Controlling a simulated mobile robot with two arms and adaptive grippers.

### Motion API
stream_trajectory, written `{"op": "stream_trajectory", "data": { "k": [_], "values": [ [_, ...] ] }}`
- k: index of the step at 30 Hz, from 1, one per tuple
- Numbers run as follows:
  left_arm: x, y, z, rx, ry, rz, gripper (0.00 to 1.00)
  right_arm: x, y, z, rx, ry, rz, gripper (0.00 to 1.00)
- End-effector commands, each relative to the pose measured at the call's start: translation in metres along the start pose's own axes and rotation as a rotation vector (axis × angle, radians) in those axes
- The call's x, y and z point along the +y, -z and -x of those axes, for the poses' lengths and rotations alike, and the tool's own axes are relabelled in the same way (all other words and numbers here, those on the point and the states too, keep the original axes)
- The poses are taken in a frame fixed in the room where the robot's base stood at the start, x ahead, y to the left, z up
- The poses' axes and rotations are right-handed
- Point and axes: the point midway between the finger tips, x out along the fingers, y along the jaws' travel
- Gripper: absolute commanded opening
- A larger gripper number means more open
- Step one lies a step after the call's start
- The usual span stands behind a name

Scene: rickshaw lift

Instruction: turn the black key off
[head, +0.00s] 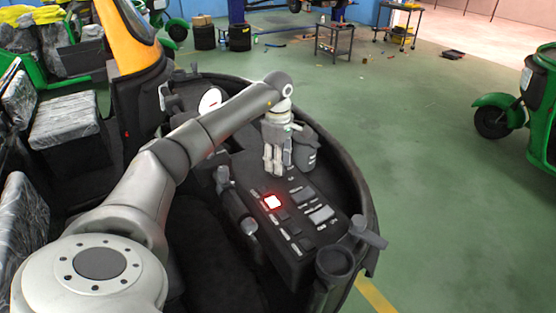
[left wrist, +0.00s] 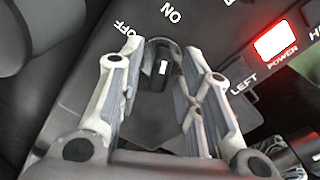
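The black key (left wrist: 161,68) is in the left wrist view, at the top of the gap between my left gripper's fingers. It carries a white mark and sits in a round dark switch on the dash panel. The printed words OFF and ON lie at its upper left and upper right. Which word the key points to is not clear. My left gripper (left wrist: 158,56) is open, one finger on each side of the key, with gaps showing. In the head view, my left gripper (head: 273,160) points down at the panel's far end, and the key is hidden there. My right gripper is not in view.
The dash panel (head: 318,238) carries a red-lit POWER button (head: 272,202) and several switches. A lever (head: 366,231) sits at the right rim. Open green floor lies to the right.

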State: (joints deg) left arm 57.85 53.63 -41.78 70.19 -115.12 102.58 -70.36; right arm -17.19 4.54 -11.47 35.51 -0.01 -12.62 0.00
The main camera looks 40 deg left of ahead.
Motion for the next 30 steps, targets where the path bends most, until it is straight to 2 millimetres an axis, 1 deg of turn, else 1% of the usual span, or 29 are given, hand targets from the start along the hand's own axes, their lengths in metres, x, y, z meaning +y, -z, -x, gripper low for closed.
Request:
{"op": "stream_trajectory", "data": {
  "k": [1,6,7,14,20,26,30],
  "values": [
    [0.0000,0.0000,0.0001,0.000,0.000,0.000,0.23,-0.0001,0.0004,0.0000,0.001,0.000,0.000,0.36],
    [-0.0001,0.0000,0.0003,0.000,0.000,0.000,0.01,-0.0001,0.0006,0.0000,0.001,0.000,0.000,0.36],
    [-0.0001,0.0000,0.0003,0.000,0.000,0.000,0.00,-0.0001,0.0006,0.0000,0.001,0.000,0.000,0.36],
    [-0.0001,0.0002,0.0004,0.000,0.001,0.009,0.00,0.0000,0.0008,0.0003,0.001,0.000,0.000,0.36],
    [-0.0001,0.0003,0.0009,0.001,0.001,0.068,0.00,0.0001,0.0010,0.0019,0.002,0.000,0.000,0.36],
    [-0.0001,0.0005,0.0011,0.001,0.002,0.201,0.00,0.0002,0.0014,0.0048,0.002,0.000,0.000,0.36],
    [0.0001,0.0003,0.0012,0.001,0.001,0.327,0.00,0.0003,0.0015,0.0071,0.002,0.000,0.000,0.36]
  ]
}}
